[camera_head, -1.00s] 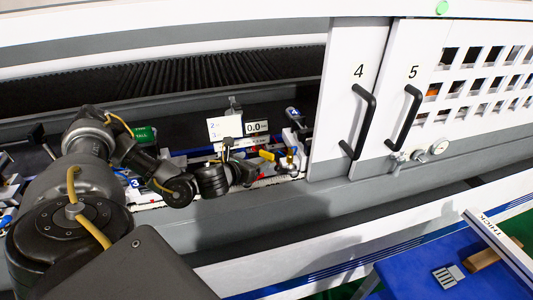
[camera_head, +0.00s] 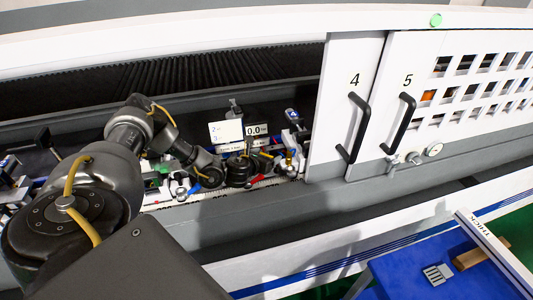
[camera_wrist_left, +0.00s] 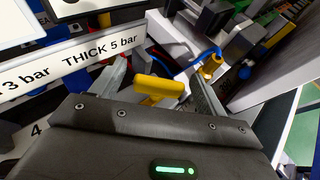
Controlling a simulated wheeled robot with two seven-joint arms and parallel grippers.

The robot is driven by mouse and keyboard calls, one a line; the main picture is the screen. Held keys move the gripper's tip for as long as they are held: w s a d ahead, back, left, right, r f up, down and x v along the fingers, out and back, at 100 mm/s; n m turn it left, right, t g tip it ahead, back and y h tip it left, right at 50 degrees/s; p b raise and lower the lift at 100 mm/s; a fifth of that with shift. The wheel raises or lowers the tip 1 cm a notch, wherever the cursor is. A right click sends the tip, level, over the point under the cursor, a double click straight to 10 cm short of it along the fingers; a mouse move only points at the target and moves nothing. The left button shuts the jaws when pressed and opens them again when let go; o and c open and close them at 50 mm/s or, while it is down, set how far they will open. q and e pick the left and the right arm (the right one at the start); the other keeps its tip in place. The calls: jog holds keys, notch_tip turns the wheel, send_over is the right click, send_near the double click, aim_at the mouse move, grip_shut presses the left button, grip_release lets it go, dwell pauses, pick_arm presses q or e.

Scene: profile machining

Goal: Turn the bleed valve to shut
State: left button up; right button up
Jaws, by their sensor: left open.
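The bleed valve's yellow lever (camera_wrist_left: 158,88) shows in the left wrist view between the two fingers of my left gripper (camera_wrist_left: 160,72). The fingers are open, one on each side of it; I cannot tell whether either touches it. A brass fitting (camera_wrist_left: 211,66) with a blue hose sits just beyond the right finger. In the head view the yellow lever (camera_head: 265,155) and brass fitting (camera_head: 289,159) lie right of my left wrist. My left gripper (camera_head: 262,167) is small there and its fingertips are hard to make out. My right gripper is not in view.
A label strip reading "THICK 5 bar" (camera_wrist_left: 98,50) runs beside the left finger. A 0.0 display (camera_head: 257,129) stands behind the valve. White doors 4 (camera_head: 345,90) and 5 (camera_head: 412,60) close off the right side. A blue table (camera_head: 410,270) stands at lower right.

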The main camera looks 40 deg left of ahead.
pick_arm(q)
jog(key=shift+w+f, duration=0.1)
jog(key=shift+w, duration=0.05)
jog(key=shift+c, duration=0.2)
jog(key=c, duration=0.9)
jog(key=shift+c, duration=0.2)
